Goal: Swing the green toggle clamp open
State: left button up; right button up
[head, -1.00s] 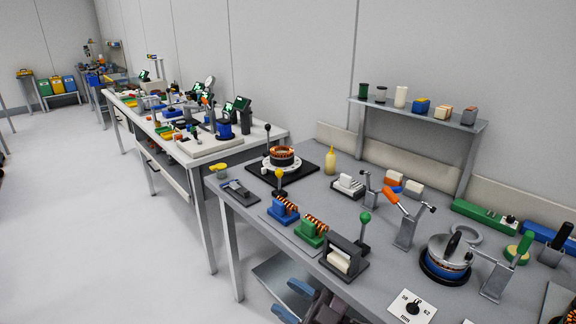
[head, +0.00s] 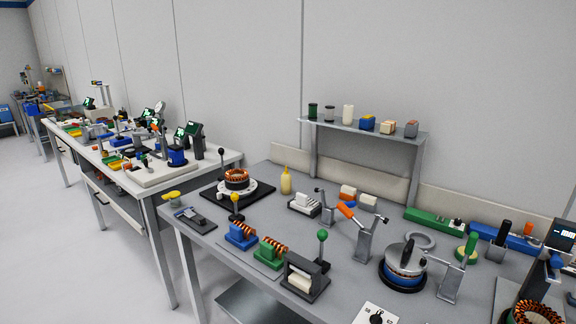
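A grey toggle clamp (head: 450,281) stands on the bench right of the round stator housing (head: 404,262). Its arm reaches left toward the housing's lid. A green handle-like part (head: 469,246) rises at its right end; I cannot tell for sure whether it belongs to the clamp or stands behind it. A second grey clamp (head: 365,241) with an orange handle (head: 346,211) stands left of the housing. Neither of my grippers is in view.
A grey ring (head: 414,242) and a green block (head: 434,217) lie behind. A screen device (head: 562,235) stands at right.

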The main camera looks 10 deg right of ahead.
aim_at(473, 239)
jog(key=k+l+z, duration=0.1)
jog(key=z, duration=0.25)
jog(key=l+z, duration=0.4)
jog(key=k+l+z, duration=0.1)
jog(key=z, duration=0.25)
jog(key=j+u, duration=0.35)
jog(key=j, duration=0.35)
